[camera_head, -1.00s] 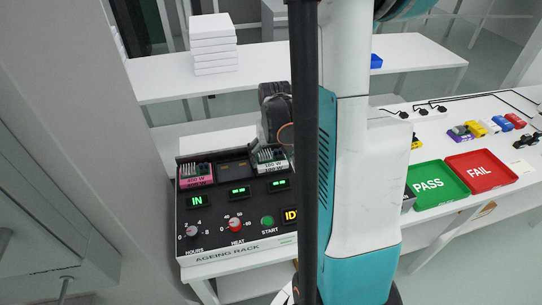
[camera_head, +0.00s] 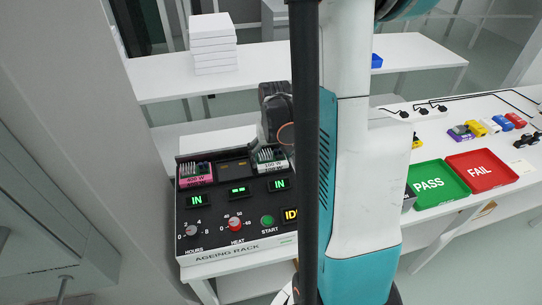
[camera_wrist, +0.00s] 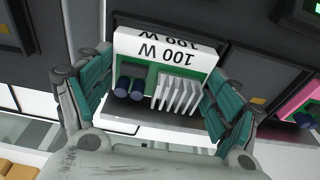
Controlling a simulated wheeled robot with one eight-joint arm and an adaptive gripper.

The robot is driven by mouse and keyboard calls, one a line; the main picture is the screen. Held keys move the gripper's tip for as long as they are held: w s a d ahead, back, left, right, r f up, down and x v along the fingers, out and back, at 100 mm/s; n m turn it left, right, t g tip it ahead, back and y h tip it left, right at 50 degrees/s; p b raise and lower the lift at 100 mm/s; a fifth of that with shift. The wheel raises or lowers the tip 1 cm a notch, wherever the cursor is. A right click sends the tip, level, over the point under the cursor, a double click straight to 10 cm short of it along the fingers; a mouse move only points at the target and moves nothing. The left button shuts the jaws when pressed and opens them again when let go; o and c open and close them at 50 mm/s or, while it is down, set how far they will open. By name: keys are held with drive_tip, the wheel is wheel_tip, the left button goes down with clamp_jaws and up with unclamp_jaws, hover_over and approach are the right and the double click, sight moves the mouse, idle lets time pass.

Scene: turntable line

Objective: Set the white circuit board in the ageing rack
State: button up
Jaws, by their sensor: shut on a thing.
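The white circuit board (camera_head: 270,161), marked 100 W, sits in the right slot of the black ageing rack (camera_head: 225,253). In the wrist view the board (camera_wrist: 165,50) shows its white label edge, a green face, two dark cylinders and white fins. My gripper (camera_wrist: 160,92) is shut on the board, with teal finger pads against both its sides. The green display (camera_head: 279,184) below that slot reads IN. In the head view the fingers are largely hidden behind my wrist.
A pink board (camera_head: 195,175) sits in the rack's left slot, whose display reads IN. The middle slot (camera_head: 234,167) looks empty. The green PASS tray (camera_head: 432,187) and red FAIL tray (camera_head: 480,170) lie on the right bench. White boxes (camera_head: 212,45) are stacked behind.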

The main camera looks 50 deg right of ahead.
drive_tip(key=o, duration=1.1)
drive_tip(key=shift+r, duration=0.15)
drive_tip(key=r, duration=0.4)
drive_tip(key=s+r, duration=0.1)
drive_tip(key=r, duration=0.2)
drive_tip(key=a+r, duration=0.1)
drive_tip(key=r, duration=0.3)
drive_tip(key=shift+s+r, duration=0.3)
